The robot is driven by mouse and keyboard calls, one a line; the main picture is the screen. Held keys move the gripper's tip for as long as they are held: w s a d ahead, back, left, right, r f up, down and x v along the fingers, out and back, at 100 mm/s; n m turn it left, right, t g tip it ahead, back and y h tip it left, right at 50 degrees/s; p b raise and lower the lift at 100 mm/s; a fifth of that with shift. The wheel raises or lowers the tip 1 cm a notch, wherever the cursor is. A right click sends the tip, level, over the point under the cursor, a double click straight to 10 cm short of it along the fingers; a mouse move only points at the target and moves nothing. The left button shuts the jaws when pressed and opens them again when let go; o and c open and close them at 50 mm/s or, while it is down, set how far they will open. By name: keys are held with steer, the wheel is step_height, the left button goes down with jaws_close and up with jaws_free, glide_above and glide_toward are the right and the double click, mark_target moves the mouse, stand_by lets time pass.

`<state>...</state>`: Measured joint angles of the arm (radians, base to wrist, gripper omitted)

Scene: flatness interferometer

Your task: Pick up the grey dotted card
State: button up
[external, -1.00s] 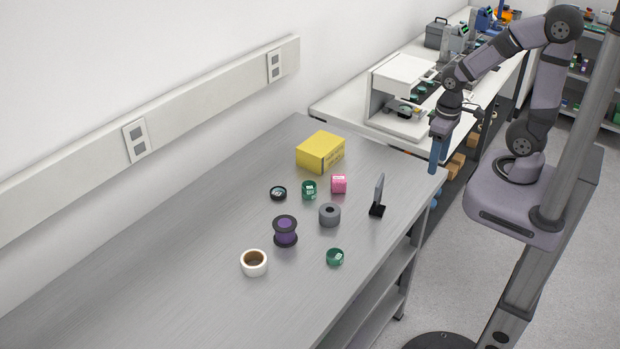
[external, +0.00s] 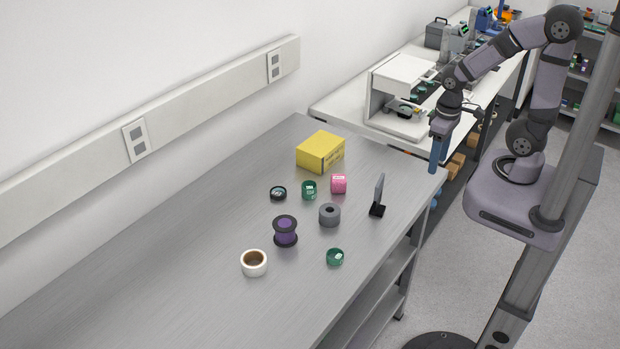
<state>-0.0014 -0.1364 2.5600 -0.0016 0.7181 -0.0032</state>
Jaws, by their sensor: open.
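A thin grey card (external: 379,187) stands upright in a small black holder (external: 377,210) near the right edge of the metal table. It is seen nearly edge-on, and any dots on it are too small to tell.
A yellow box (external: 320,152), pink roll (external: 339,184), grey roll (external: 329,215), purple spool (external: 285,231), white tape roll (external: 254,263) and several small green and dark items stand left of the card. The table's left part is clear.

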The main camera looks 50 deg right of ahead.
steer(key=shift+c, duration=0.8)
